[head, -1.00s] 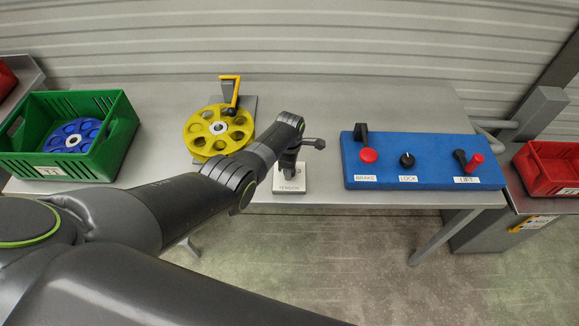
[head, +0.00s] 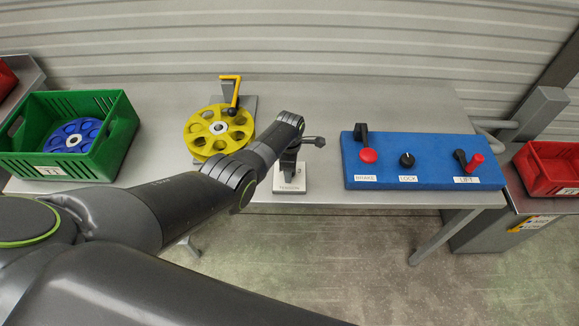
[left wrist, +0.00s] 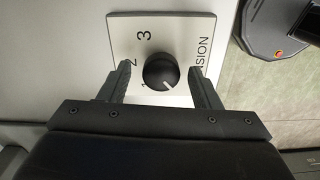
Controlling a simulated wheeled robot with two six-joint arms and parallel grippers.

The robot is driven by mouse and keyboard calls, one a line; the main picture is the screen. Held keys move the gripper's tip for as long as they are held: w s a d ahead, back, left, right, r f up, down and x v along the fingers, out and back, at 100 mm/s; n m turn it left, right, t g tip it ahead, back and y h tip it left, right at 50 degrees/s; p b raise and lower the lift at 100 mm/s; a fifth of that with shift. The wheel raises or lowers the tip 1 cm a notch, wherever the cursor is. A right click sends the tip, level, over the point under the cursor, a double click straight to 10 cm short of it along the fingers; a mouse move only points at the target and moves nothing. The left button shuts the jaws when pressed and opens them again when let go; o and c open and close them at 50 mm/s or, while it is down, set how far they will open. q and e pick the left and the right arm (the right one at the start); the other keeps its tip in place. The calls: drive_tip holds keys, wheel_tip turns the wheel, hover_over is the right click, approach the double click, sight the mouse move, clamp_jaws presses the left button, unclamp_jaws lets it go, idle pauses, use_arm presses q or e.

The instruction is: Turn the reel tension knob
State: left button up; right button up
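The tension knob (left wrist: 161,71) is a small round black knob with a pale pointer mark at its lower right in the left wrist view. It sits on a white plate (left wrist: 125,28) with the numbers 1, 2, 3 and a partly hidden TENSION label. The plate also shows at the table's front edge in the head view (head: 291,190), where my arm hides the knob. My left gripper (head: 289,170) is over the plate. Its two fingers are open on either side of the knob, with a visible gap on each side. My right gripper is not in view.
A yellow reel (head: 197,142) with a crank (head: 230,88) stands behind my left arm. A blue panel (head: 420,175) with brake, lock and lift controls is to the right. A green crate (head: 105,165) holds a blue reel (head: 72,136). A red bin (head: 545,182) is at far right.

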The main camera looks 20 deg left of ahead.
use_arm(q)
drive_tip(key=shift+r+p, duration=0.35)
drive_tip(key=shift+r, duration=0.2)
wheel_tip(320, 180, up, 5)
drive_tip(key=shift+f+p, duration=0.1)
drive_tip(key=shift+p, duration=0.6)
wheel_tip(320, 180, up, 12)
drive_tip(key=b, duration=0.1)
drive_tip(key=shift+f, duration=0.25)
